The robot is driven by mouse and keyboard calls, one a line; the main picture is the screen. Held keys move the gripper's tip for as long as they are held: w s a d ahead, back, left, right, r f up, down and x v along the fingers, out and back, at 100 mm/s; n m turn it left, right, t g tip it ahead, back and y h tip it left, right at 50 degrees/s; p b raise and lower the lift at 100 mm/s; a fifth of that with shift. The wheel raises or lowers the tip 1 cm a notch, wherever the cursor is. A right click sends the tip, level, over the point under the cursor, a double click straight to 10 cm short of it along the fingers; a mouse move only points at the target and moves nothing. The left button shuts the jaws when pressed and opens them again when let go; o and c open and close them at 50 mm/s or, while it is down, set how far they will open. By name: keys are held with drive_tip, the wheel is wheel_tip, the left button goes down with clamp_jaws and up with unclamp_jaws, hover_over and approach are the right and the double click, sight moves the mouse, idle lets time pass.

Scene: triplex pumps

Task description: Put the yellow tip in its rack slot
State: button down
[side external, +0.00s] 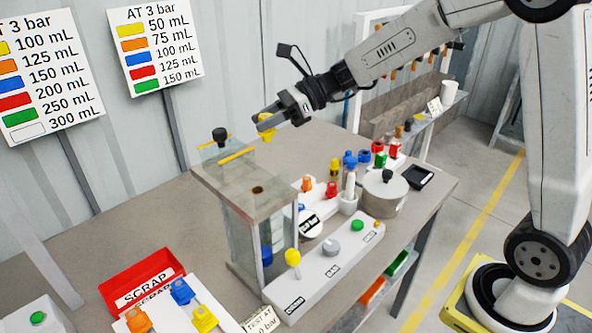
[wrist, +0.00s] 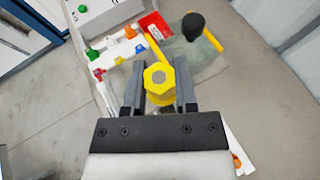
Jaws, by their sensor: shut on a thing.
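The yellow tip (side external: 266,127) is held between the fingers of my gripper (side external: 264,119), in the air above and behind the glass-walled test tank (side external: 232,177). In the wrist view, the yellow tip (wrist: 158,82) is hexagonal with a grey centre, and my gripper (wrist: 158,90) has one finger on each side of it. A white board (side external: 165,310) at the front left carries blue, orange and yellow pieces. Coloured pieces also stand farther right, including a yellow one (side external: 334,168). I cannot tell which place is the tip's slot.
A black knob (side external: 219,135) and yellow bars (side external: 238,154) rise at the tank's top, near my gripper. The red scrap bin (side external: 142,281) is at the left. A control box (side external: 325,262) with a yellow knob stands before the tank, and a metal pot (side external: 384,192) to the right.

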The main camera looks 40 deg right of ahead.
drive_tip(key=s+d+f+m+t+h, duration=0.1)
drive_tip(key=d+f+m+t+h, duration=0.3)
drive_tip(key=d, duration=0.4)
drive_tip(key=s+d+f+m+t+h, duration=0.1)
drive_tip(key=d+f+m+t+h, duration=0.15)
drive_tip(key=d+m+h, duration=0.35)
drive_tip(key=shift+w+a+r+n+t+y, duration=0.1)
drive_tip(key=shift+a+y, duration=0.25)
drive_tip(key=shift+a, duration=0.6)
drive_tip(key=shift+s+a+f+n+t+y, duration=0.1)
drive_tip(key=shift+a+y, duration=0.2)
drive_tip(key=shift+a, duration=0.7)
drive_tip(key=shift+w+a+r+n+t+y, duration=0.1)
drive_tip(key=shift+a+y, duration=0.25)
drive_tip(key=shift+a, duration=0.6)
drive_tip(key=w+d+f+m+h, duration=0.1)
drive_tip(key=d+f, duration=0.3)
drive_tip(key=f, duration=0.4)
drive_tip(key=w+d+f+m+h, duration=0.2)
drive_tip(key=d+f+h, duration=0.1)
drive_tip(key=d+f, duration=0.2)
wheel_tip(320, 180, down, 3)
drive_tip(key=shift+r, duration=0.1)
drive_tip(key=shift+t, duration=0.25)
drive_tip(key=shift+f, duration=3.35)
